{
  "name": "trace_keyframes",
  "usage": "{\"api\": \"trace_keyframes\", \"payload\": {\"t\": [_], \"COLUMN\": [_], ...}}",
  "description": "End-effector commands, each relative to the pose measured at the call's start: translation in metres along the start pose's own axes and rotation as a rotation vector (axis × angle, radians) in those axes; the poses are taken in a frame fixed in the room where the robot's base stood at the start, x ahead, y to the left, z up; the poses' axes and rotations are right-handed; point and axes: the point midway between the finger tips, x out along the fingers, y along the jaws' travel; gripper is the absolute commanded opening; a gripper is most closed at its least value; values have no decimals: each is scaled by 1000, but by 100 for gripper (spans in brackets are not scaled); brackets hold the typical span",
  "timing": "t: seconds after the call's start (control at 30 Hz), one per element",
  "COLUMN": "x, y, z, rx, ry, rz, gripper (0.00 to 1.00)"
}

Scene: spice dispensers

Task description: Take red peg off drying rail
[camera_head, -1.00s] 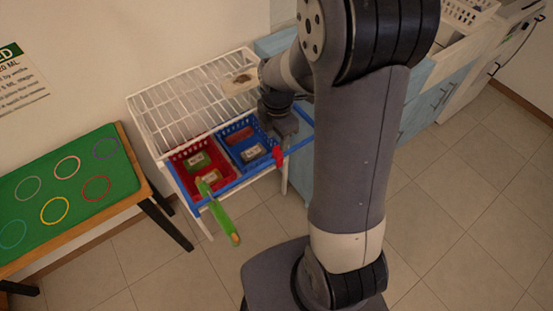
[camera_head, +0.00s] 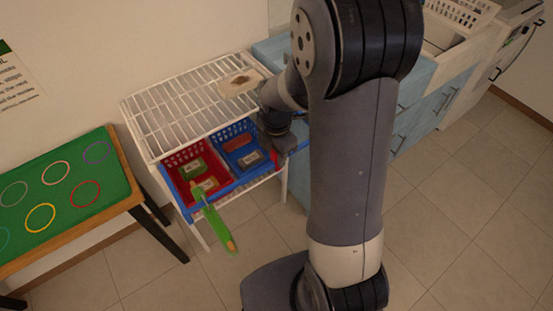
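A small red thing (camera_head: 274,159), which looks like the red peg, shows at the front blue rail (camera_head: 236,186), close to the right end of the white rack. My gripper (camera_head: 284,146) is dark and is right above and beside it. Its fingers are small and partly hidden by its own body, so I cannot tell whether they are open, shut or touching the red thing. A long green piece with an orange tip (camera_head: 215,222) sticks out forward and down from the left part of the blue rail.
A white wire rack (camera_head: 180,105) holds a red basket (camera_head: 183,202) and a blue basket (camera_head: 226,138) with small packets. A brownish item (camera_head: 240,83) lies on its top. A green table (camera_head: 105,165) with coloured rings stands at left. Blue cabinets (camera_head: 425,115) stand behind my arm. Floor in front is clear.

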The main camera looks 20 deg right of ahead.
Motion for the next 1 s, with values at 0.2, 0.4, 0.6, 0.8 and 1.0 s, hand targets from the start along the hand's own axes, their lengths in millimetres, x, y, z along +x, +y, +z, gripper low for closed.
{"api": "trace_keyframes", "payload": {"t": [0.2,0.4,0.6,0.8,1.0], "x": [0,-3,-15,-27,-39], "y": [0,0,0,0,0], "z": [0,0,0,0,0], "rx": [0,0,0,0,0], "ry": [0,0,0,0,0], "rz": [0,0,1,0,0], "gripper": [14,13,13,13,13]}}
